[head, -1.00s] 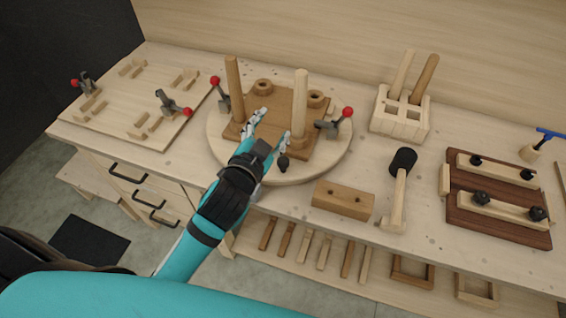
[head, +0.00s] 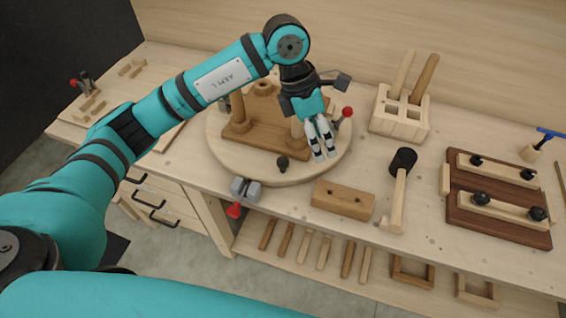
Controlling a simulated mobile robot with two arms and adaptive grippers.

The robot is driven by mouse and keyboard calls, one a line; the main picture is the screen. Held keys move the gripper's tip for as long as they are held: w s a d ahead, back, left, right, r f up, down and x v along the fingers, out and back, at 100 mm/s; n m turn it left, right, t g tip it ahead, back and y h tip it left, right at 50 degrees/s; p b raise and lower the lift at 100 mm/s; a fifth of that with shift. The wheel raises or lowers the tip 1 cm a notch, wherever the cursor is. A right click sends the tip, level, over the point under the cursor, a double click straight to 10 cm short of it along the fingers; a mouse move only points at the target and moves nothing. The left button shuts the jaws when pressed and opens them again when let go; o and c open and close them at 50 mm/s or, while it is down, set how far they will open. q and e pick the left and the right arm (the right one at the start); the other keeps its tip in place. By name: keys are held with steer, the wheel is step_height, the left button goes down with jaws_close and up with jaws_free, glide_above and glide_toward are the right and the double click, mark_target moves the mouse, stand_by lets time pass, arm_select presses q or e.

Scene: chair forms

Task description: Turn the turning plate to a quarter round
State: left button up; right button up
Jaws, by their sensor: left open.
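The turning plate (head: 222,145) is a round pale wooden disc on the workbench. It bears a brown wooden form (head: 266,138) with pegs and rings, partly hidden by my left arm. A small black knob (head: 282,164) stands near the plate's front rim. My left gripper (head: 324,157) points down over the plate's right front part, its fingers open and empty. I cannot tell whether the fingertips touch the plate. A red-tipped toggle clamp (head: 344,116) is just right of the gripper. My right gripper is out of view.
A grey clamp with a red tip (head: 246,189) sits at the bench's front edge. A drilled block (head: 343,199), a mallet (head: 399,190), a tool holder (head: 400,116) and a dark jig board (head: 500,222) stand to the right. Another fixture board lies at the left.

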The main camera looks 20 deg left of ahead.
mark_target(283, 159)
arm_select(q)
steer(key=w+a+r+y, duration=0.1)
steer(key=w+a+y, duration=0.25)
steer(key=a, duration=0.55)
steer(key=shift+n+t+y, duration=0.3)
steer(key=shift+n+y, duration=0.05)
steer(key=shift+n, duration=0.05)
steer(key=f+p, duration=0.1)
steer(key=f, duration=0.4)
steer(key=f+p, duration=0.2)
steer(key=f, duration=0.4)
steer(key=s+f+p, duration=0.1)
steer(key=f+p, duration=0.1)
steer(key=f, duration=0.3)
steer(key=shift+d+f, duration=0.3)
steer(key=shift+f, duration=0.05)
steer(key=c, duration=1)
jaws_close()
steer(key=shift+w+r, duration=0.1)
steer(key=shift+w, duration=0.05)
